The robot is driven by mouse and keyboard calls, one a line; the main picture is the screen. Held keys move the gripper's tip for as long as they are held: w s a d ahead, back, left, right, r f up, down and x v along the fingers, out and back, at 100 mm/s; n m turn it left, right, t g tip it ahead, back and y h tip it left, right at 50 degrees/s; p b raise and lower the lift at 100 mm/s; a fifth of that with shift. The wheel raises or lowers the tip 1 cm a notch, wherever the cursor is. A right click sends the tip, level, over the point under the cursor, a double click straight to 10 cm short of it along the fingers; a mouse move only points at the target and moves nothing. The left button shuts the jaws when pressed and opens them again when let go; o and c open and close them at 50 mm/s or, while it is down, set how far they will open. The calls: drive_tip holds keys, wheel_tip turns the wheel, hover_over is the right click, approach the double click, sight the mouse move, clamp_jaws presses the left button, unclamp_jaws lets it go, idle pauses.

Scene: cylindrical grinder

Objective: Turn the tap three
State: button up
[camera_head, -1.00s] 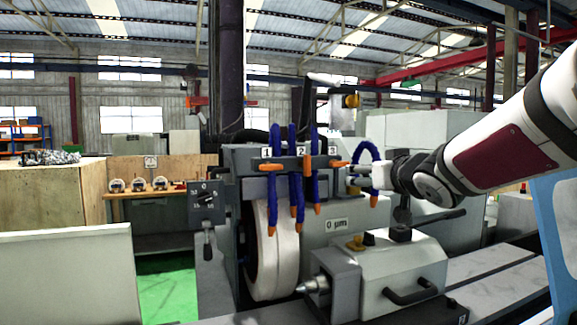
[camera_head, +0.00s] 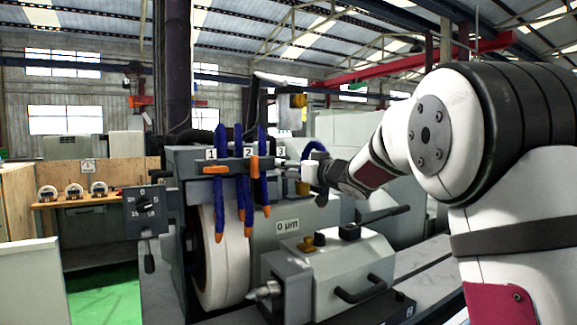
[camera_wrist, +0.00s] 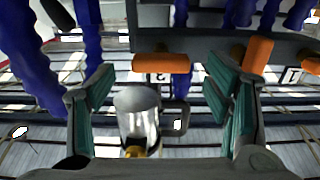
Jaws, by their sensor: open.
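The grinder carries a row of numbered taps with blue hoses. In the wrist view, the orange handle of tap three (camera_wrist: 160,63) lies crosswise beside its label 3 (camera_wrist: 159,78), ahead of the space between my fingers. My gripper (camera_wrist: 165,92) is open there, with a teal pad on each side and nothing held. In the head view, label 3 (camera_head: 281,152) shows just left of my gripper (camera_head: 303,173); the handle of tap three is mostly hidden there. Tap one (camera_head: 216,170) has a horizontal orange handle. Tap two (camera_head: 254,167) has an upright one.
Blue hoses (camera_head: 221,185) hang close to the taps in front of the grinding wheel (camera_head: 222,260). A grey block with a handle (camera_head: 345,275) stands below my gripper. A dial panel (camera_head: 146,210) is at the left. Clear green floor (camera_head: 105,290) lies further left.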

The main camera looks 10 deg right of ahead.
drive_tip(key=shift+x, duration=2.1)
drive_tip(key=c, duration=1.2)
